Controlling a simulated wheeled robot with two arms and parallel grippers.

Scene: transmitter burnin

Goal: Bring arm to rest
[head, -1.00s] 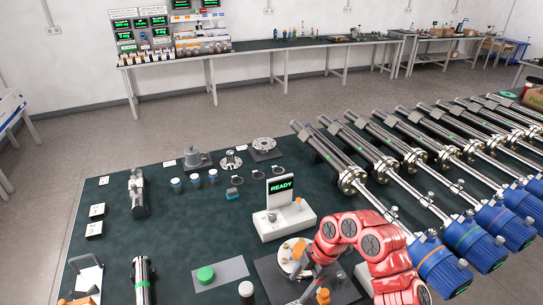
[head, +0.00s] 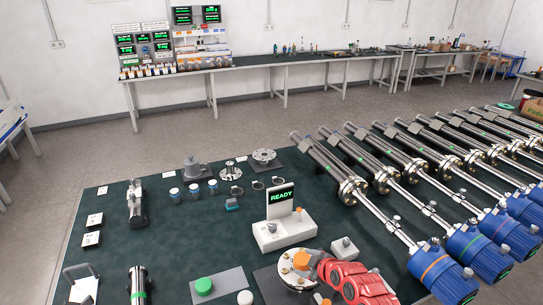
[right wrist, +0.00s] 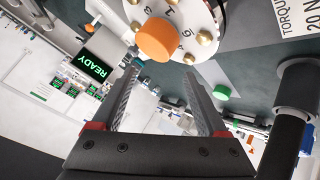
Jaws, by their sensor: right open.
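My right arm, red, comes in at the bottom right of the head view, and its gripper (right wrist: 160,80) shows in the right wrist view. The two fingers are apart with nothing between them. Beyond the fingertips is a round metal flange (right wrist: 190,30) with brass bolts and an orange knob (right wrist: 156,39). In the head view the flange (head: 291,277) and its orange knob (head: 302,260) sit just left of my red arm. The fingers appear apart from the knob. My left gripper is not in view.
On the dark green mat (head: 160,245) stand a white READY unit (head: 284,234), a green button (head: 204,286) and small jars. Long metal tubes with blue ends (head: 437,272) fill the right. A bench (head: 300,60) runs along the back wall. The mat's middle left has free room.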

